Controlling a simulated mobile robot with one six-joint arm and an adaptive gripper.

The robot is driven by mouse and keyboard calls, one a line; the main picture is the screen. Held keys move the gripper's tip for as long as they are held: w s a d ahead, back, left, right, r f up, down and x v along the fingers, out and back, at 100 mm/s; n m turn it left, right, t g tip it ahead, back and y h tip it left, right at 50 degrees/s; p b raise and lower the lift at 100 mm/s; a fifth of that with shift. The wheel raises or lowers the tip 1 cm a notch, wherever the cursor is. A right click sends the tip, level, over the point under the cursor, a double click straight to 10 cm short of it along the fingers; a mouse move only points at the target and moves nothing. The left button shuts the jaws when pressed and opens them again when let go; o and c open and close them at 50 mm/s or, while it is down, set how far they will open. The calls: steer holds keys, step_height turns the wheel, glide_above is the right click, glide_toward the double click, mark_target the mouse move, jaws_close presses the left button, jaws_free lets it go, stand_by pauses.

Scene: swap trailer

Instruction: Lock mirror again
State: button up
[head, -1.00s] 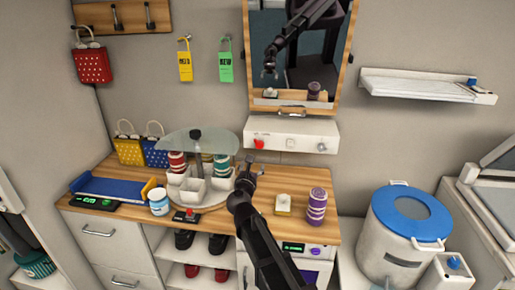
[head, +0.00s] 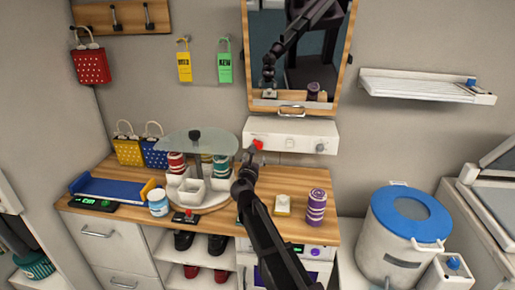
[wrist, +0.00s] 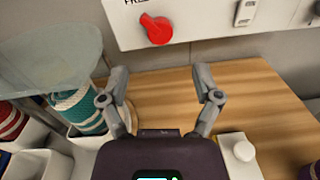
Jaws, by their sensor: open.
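The wood-framed mirror (head: 347,55) hangs on the back wall with a metal handle (head: 291,110) at its lower edge. A white panel (head: 275,136) sits just below it, with a red knob (head: 258,144) at its left end. In the wrist view the red knob (wrist: 157,30) lies beyond my fingertips, its narrow end pointing up-left, below partly cut-off lettering. My gripper (wrist: 160,82) is open and empty, its fingers apart and not touching the knob. In the head view my gripper (head: 250,157) is just below the red knob, over the counter.
A glass-topped carousel (head: 196,145) with cups stands close left of my gripper. A white block with a button (head: 283,205) and a purple striped cup (head: 316,208) stand to the right. The panel also has a white switch (wrist: 245,13). Counter between is clear.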

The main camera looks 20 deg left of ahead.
mark_target(258, 146)
steer(key=w, duration=0.2)
steer(key=w+a, duration=0.1)
steer(key=w, duration=0.5)
steer(key=shift+a, duration=0.25)
jaws_close()
